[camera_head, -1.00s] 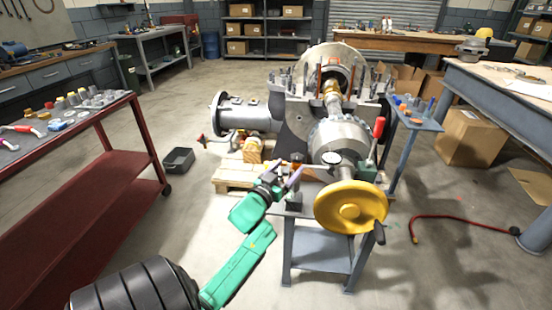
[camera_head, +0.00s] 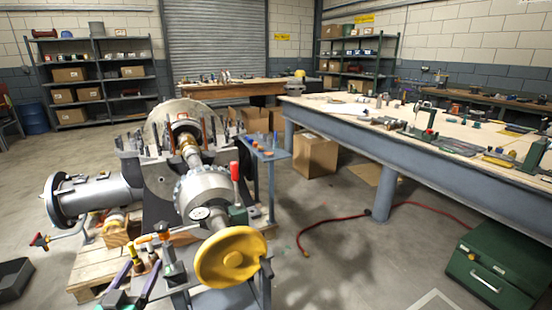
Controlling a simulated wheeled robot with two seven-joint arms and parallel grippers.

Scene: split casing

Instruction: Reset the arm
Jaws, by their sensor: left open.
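My left gripper (camera_head: 141,266) shows at the lower left of the head view, with dark parts and two purple fingers spread apart. It is open, and I see nothing held between the fingers. It is just in front of the small fittings at the near end of the split casing machine (camera_head: 205,190), left of the yellow handwheel (camera_head: 230,257). I cannot tell whether it touches them. Most of my left arm is out of the picture. My right gripper is not in view.
A long workbench (camera_head: 350,125) with tools stands at the right. A green case (camera_head: 495,275) is on the floor below it. A red hose (camera_head: 330,222) lies on the open floor right of the machine. A black bin (camera_head: 14,278) is at the far left.

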